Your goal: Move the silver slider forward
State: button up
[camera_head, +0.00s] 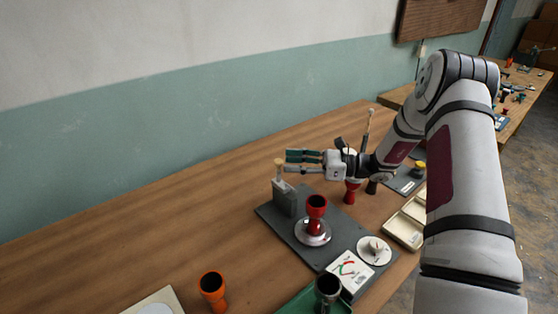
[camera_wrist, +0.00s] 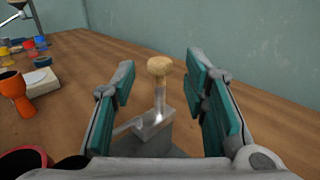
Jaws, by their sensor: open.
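What looks like the silver slider (camera_wrist: 159,98) is a metal stem with a tan wooden knob (camera_wrist: 159,67) on top, rising from a grey metal block (camera_wrist: 152,126). In the head view, the same knob (camera_head: 279,163) stands upright over the grey housing (camera_head: 284,199) at the left end of a dark base plate. My gripper (camera_head: 289,161) is open beside the knob. In the wrist view, its teal-padded fingers (camera_wrist: 162,80) are on either side of the knob and stem, with gaps on both sides. I cannot tell the slider's exact track.
A red goblet drum (camera_head: 316,208) stands on a silver disc on the base plate (camera_head: 285,226). A white dial (camera_head: 374,250) and gauge card (camera_head: 350,270) are to its right. An orange goblet (camera_head: 213,288) stands in front. The table behind the knob is clear up to the wall.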

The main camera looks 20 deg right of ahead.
aim_at(279, 161)
jog(key=shift+x, duration=2.3)
jog(key=shift+d, duration=0.1)
grip_shut()
